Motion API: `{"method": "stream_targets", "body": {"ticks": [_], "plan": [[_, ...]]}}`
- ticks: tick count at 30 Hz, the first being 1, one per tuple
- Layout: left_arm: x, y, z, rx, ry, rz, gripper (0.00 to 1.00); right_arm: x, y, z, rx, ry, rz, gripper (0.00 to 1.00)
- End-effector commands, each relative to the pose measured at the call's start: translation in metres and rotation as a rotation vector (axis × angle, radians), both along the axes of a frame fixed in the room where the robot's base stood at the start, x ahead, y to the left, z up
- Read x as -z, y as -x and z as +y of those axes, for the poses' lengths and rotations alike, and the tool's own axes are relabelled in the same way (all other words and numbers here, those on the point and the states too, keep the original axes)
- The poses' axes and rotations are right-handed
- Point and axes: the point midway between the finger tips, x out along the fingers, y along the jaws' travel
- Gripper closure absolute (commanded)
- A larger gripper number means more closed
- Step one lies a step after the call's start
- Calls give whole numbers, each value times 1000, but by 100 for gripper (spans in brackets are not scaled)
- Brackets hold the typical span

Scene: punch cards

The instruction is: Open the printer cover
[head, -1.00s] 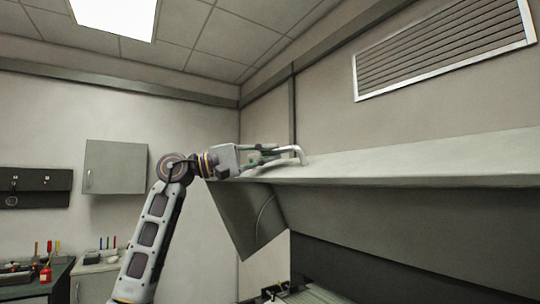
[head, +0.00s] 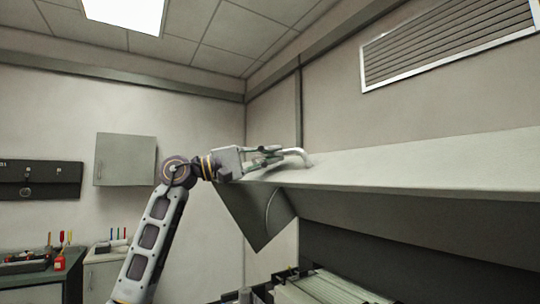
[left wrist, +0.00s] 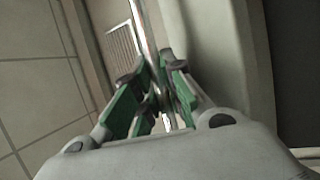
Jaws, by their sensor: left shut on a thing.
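The printer cover (head: 420,165) is a large pale grey lid, raised and tilted, spanning the right half of the head view. A curved metal handle (head: 298,153) stands at its left end. My left gripper (head: 280,155) is shut on this handle. In the left wrist view the green-padded fingers (left wrist: 155,95) close around the bright handle bar (left wrist: 146,40), with the cover (left wrist: 205,50) beside it. Below the cover, part of the printer's inside (head: 320,288) shows, with pale striped paper or slats. My right gripper is in neither view.
A grey wall cabinet (head: 125,160) hangs at left. A louvred vent (head: 450,45) is on the wall above the cover. The space left of my arm is clear.

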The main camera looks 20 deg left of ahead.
Motion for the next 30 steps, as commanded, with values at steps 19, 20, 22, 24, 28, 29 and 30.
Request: {"method": "stream_targets", "body": {"ticks": [19,20,22,24,28,29,30], "plan": [[0,0,0,0,0,0,66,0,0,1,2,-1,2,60],[0,0,0,-1,-1,1,66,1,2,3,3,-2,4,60],[0,0,1,-1,-1,1,66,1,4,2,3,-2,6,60],[0,0,2,-1,-1,1,66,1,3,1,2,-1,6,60],[2,3,8,-3,0,1,66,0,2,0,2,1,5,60],[2,4,10,-4,0,2,66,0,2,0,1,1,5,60],[3,5,13,-3,1,1,66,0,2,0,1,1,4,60]]}}
